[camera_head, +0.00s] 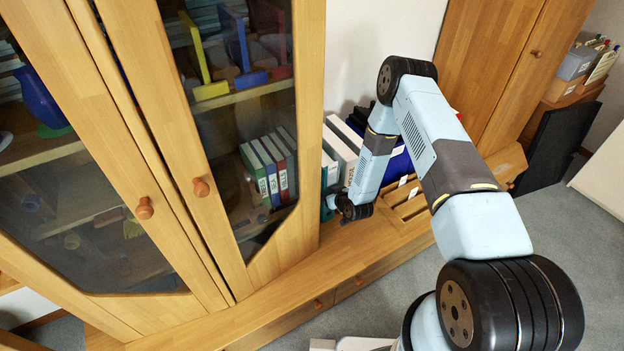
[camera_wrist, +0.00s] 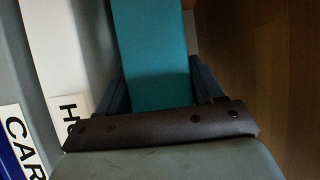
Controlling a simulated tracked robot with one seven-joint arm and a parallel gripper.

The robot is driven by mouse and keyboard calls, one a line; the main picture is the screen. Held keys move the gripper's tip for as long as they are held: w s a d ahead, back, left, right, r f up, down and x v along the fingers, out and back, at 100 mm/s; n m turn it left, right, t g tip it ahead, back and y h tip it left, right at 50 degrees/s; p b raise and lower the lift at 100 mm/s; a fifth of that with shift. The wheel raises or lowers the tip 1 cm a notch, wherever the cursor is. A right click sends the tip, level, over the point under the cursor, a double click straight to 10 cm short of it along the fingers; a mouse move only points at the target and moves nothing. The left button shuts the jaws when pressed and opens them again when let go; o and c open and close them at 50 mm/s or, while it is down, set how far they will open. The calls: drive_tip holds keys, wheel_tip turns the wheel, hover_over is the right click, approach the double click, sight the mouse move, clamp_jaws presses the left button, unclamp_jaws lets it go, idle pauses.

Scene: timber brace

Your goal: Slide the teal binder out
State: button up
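The teal binder (camera_wrist: 158,55) fills the middle of the wrist view, and its lower end is hidden by my gripper. My gripper (camera_wrist: 161,92) has one finger along each side of the binder, with no gap visible on either side. In the head view a small part of the teal binder (camera_head: 326,212) shows beside the cabinet's side panel. There, my fingers are hidden behind the wrist and the binder row.
White binders (camera_head: 341,150) stand right beside the teal one; a lettered white binder (camera_wrist: 62,60) shows in the wrist view. A wooden panel (camera_wrist: 265,80) stands close on the right.

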drive_tip(key=c, duration=0.7)
drive_tip(key=shift+s+d, duration=0.85)
drive_tip(key=shift+s, duration=0.4)
drive_tip(key=shift+s+d, duration=0.8)
drive_tip(key=shift+s, duration=0.45)
drive_tip(key=shift+s+d, duration=0.85)
drive_tip(key=shift+s, duration=0.4)
drive_tip(key=shift+c, duration=0.2)
drive_tip(key=o, duration=1.1)
drive_tip(key=shift+o, duration=0.2)
drive_tip(key=shift+s, duration=0.1)
drive_tip(key=v, duration=0.7)
drive_tip(key=shift+s+d+r, duration=0.2)
drive_tip(key=shift+s+d, duration=0.05)
